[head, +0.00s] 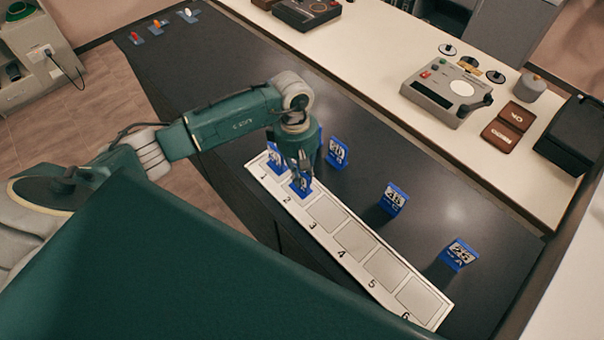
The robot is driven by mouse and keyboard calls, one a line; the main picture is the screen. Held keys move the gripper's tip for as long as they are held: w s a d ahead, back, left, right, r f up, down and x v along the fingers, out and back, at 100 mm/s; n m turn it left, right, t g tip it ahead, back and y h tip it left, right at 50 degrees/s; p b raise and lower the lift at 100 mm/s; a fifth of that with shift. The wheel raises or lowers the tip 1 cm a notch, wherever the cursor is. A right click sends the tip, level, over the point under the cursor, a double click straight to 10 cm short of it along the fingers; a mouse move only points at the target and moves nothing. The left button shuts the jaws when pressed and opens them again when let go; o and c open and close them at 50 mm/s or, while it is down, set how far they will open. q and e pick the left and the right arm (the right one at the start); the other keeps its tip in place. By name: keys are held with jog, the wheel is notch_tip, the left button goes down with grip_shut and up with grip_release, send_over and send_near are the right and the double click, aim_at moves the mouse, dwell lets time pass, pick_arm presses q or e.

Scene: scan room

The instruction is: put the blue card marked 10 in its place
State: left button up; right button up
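A white strip (372,262) with places numbered 1 to 6 lies on the dark table. A blue card (301,187) is upright at place 2, directly under my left gripper (302,171); its number is partly hidden and I cannot read it surely. The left fingers are down at this card's top, but their gap is not clear. Another blue card (273,158) stands at place 1, partly behind the gripper. Places 3 to 6 are bare. Three blue cards stand on the table beyond the strip: one by the gripper (338,153), one in the middle (394,199), one farther right (459,254). My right gripper is out of view.
Small coloured items (136,39) lie at the table's far left end. The table between there and my arm is clear.

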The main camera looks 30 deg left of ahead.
pick_arm(q)
jog(key=o, duration=0.3)
jog(key=shift+o, duration=0.2)
jog(key=shift+r, duration=0.1)
jog(key=r+b, duration=0.1)
jog(key=r, duration=0.3)
jog(key=a+r+b, duration=0.1)
jog(key=r, duration=0.3)
jog(key=r+b, duration=0.2)
jog(key=r, duration=0.2)
jog(key=shift+w+a, duration=0.15)
jog(key=shift+w, duration=0.1)
